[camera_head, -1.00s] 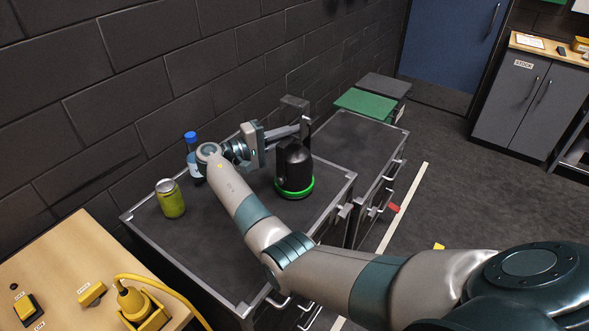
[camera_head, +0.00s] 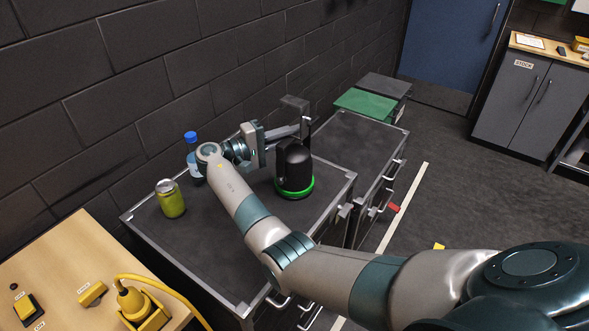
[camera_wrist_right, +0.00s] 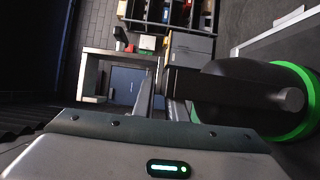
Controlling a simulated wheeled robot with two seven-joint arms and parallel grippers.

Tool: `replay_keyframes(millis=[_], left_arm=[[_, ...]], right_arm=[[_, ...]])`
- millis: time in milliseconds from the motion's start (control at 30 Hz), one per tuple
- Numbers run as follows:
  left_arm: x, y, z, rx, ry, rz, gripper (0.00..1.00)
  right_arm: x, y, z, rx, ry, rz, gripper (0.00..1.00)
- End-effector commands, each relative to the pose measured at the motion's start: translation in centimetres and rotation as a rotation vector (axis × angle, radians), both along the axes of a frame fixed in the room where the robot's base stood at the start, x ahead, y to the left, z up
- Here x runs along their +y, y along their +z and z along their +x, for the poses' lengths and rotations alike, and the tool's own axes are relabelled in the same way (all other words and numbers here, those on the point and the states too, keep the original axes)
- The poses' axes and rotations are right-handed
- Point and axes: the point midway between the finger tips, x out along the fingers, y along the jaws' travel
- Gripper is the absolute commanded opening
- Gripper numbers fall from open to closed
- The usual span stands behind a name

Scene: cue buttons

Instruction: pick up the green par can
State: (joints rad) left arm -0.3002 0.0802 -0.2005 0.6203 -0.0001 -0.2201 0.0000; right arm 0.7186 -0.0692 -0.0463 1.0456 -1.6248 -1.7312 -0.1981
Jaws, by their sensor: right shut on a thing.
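The green par can is a black lamp housing with a bright green ring around its base (camera_head: 294,172). It stands upright on the dark-topped cabinet (camera_head: 235,255), and its base looks to rest on the top. In the right wrist view the par can (camera_wrist_right: 235,95) lies at the right, its green ring at the edge. My right gripper (camera_head: 303,124) is at the upper part of the par can and shut on it. In the wrist view the fingers (camera_wrist_right: 165,95) meet the can's near end; the exact contact is partly hidden. My left gripper is not in view.
A yellow-green jar (camera_head: 171,200) and a blue-capped bottle (camera_head: 192,160) stand on the same top, left of my right arm. A black wall (camera_head: 110,90) runs behind. A wooden table (camera_head: 60,255) with yellow items is at lower left. A second cabinet (camera_head: 355,143) adjoins at right.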

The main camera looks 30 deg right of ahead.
Motion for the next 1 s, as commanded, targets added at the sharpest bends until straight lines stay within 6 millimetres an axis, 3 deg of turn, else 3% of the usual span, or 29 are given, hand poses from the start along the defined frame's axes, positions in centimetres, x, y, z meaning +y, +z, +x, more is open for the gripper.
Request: replay_keyframes(millis=[633, 1000], left_arm=[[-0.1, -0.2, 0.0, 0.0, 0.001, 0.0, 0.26], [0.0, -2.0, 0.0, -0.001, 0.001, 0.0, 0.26]], right_arm=[[0.0, 0.5, 0.1, -0.005, 0.001, -0.001, 0.0], [0.0, 3.5, 0.1, -0.009, 0.0, -0.005, 0.0]])
